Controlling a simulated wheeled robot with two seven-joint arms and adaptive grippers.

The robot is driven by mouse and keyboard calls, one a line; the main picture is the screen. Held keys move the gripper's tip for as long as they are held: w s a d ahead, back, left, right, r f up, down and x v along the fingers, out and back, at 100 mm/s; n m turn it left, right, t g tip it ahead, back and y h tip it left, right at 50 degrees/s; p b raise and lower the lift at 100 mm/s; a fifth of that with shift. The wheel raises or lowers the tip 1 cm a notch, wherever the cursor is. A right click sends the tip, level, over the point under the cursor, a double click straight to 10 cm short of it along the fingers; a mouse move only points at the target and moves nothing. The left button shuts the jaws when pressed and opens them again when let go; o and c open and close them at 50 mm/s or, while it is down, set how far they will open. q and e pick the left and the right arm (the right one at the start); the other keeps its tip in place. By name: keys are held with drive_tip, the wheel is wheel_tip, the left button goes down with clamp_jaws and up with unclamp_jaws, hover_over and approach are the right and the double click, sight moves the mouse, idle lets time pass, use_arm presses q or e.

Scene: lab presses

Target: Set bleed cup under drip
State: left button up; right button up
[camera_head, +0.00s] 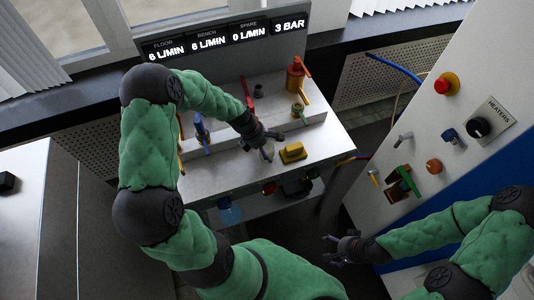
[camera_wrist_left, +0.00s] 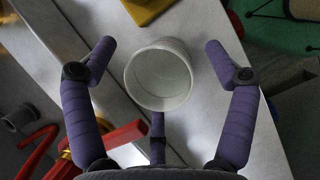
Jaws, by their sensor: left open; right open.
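A pale, empty cup (camera_wrist_left: 160,75) stands on the grey bench top (camera_head: 225,172), seen from above in the left wrist view. My left gripper (camera_head: 266,152) is open, its purple fingers (camera_wrist_left: 160,60) spread on both sides of the cup with visible gaps. In the head view the cup is small and partly hidden by the fingers. A yellow block (camera_head: 292,152) sits just right of that gripper. My right gripper (camera_head: 338,248) is open and empty, low in front of the right cabinet. I cannot tell which fitting drips.
Valves stand on the raised back step: a blue one (camera_head: 202,132), an orange-red one (camera_head: 296,76) and a green-yellow one (camera_head: 298,110). A red lever (camera_wrist_left: 110,138) lies close to the left gripper. The white control panel (camera_head: 445,120) with knobs bounds the right side.

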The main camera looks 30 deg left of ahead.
use_arm(q)
drive_tip(key=c, duration=1.1)
drive_tip(key=shift+r, duration=0.15)
drive_tip(key=shift+r+p, duration=0.2)
drive_tip(key=shift+p, duration=0.25)
drive_tip(key=shift+s+d+p, duration=0.35)
drive_tip(key=shift+s+d, duration=1.55)
drive_tip(key=shift+d, duration=0.4)
drive_tip(key=shift+s+d+p, duration=0.3)
drive_tip(key=shift+s+d, duration=1.65)
drive_tip(key=shift+d, duration=0.35)
drive_tip(key=shift+s+d+p, duration=0.35)
drive_tip(key=shift+s+d, duration=1.55)
drive_tip(key=shift+d, duration=0.4)
